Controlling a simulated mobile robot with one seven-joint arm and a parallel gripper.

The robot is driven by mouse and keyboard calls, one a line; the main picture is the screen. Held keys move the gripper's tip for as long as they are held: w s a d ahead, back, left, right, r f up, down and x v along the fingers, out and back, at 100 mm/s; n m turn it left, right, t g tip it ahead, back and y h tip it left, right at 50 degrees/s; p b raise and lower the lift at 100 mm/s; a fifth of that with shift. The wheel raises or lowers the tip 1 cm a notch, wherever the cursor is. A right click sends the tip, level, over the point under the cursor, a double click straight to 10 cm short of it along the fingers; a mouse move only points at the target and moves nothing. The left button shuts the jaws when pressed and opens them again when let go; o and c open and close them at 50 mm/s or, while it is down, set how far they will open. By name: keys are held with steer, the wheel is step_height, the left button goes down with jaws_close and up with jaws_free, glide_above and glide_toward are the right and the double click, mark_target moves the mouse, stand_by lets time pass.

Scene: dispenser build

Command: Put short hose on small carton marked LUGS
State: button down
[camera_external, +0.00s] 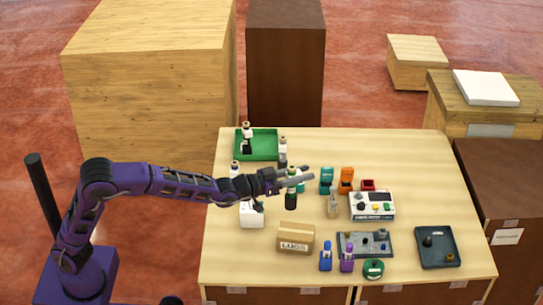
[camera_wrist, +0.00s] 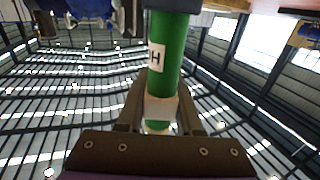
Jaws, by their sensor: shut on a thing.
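My gripper (camera_external: 308,177) is above the middle of the table. It is shut on a green tube marked H (camera_wrist: 166,57), which shows close up in the wrist view between the two fingers (camera_wrist: 160,107). The small brown carton marked LUGS (camera_external: 290,236) stands closed on the table, nearer the front than the gripper. Its top looks bare. The tube is apart from it.
A white box (camera_external: 250,217) stands left of the carton. Blue (camera_external: 326,259) and purple (camera_external: 347,261) bottles stand to its right, beside a grey tray (camera_external: 376,252).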

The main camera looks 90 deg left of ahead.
step_height(320, 180, down, 9)
steer(key=w+b, duration=0.1)
steer(key=shift+w+d+f, duration=0.2)
steer(key=shift+w+d, duration=0.05)
steer(key=shift+d, duration=0.1)
stand_by(0.3)
steer(key=shift+f+b, duration=0.25)
steer(key=shift+b, duration=0.1)
steer(key=c, duration=0.6)
jaws_free()
steer(key=shift+o, duration=0.2)
steer(key=shift+r, duration=0.15)
steer(key=v, duration=1.2)
steer(key=shift+d, duration=0.15)
